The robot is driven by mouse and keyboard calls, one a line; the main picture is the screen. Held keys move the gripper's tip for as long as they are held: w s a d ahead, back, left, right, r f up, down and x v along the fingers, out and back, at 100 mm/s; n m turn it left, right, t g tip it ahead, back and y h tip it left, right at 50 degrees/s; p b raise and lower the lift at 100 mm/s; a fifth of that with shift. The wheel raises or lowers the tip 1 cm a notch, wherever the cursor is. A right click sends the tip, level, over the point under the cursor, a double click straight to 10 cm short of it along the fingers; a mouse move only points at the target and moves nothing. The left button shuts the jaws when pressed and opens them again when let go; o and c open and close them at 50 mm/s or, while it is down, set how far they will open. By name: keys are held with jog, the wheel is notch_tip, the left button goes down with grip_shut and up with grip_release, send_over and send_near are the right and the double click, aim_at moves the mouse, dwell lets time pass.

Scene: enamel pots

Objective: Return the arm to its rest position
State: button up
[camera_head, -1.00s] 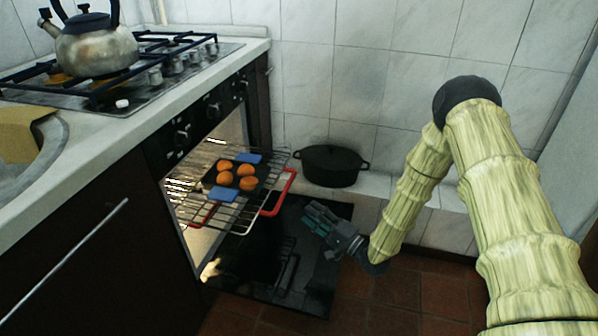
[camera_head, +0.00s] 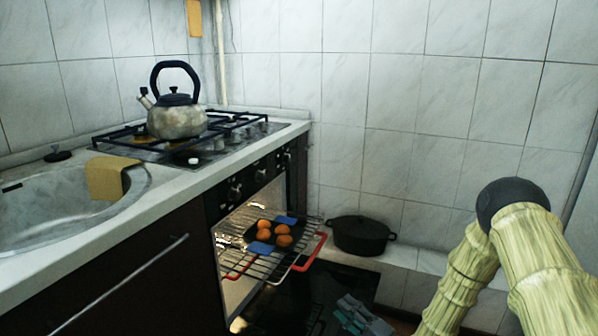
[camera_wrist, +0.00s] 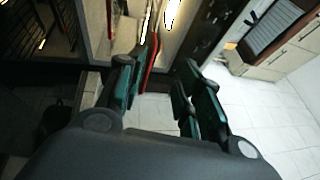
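My arm (camera_head: 545,265) comes in from the right in the head view, bent at a dark elbow joint. My gripper (camera_head: 352,312) is low in the picture, right of the pulled-out oven rack and apart from it. In the wrist view my gripper (camera_wrist: 155,88) has its teal-padded fingers spread, with nothing between them.
The oven rack (camera_head: 262,268) with red-trimmed front sticks out, bearing a dark tray of several orange round items and blue pads. The oven door (camera_head: 345,277) hangs open below. A black pot (camera_head: 361,236) stands on the ledge behind. A kettle (camera_head: 176,121) sits on the hob.

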jog(key=s+d+f+n+g+h, duration=0.2)
jog(key=s+f+n+g+h, duration=0.35)
jog(key=s+f, duration=1.15)
jog(key=s+d+f+n+g+h, duration=0.1)
jog(key=s+d+f+g+h, duration=0.15)
jog(key=s, duration=0.65)
jog(key=s+d+f+n+g+h, duration=0.1)
jog(key=s+d+n+g+h, duration=0.15)
jog(key=s, duration=0.65)
jog(key=s+d+f+n+g+h, duration=0.1)
jog(key=s+d+g+h, duration=0.2)
jog(key=s, duration=0.6)
notch_tip(320, 180, up, 30)
jog(key=a+g+p, duration=0.1)
jog(key=p, duration=2.9)
jog(key=shift+p, duration=0.3)
jog(key=shift+s+a+r, duration=0.1)
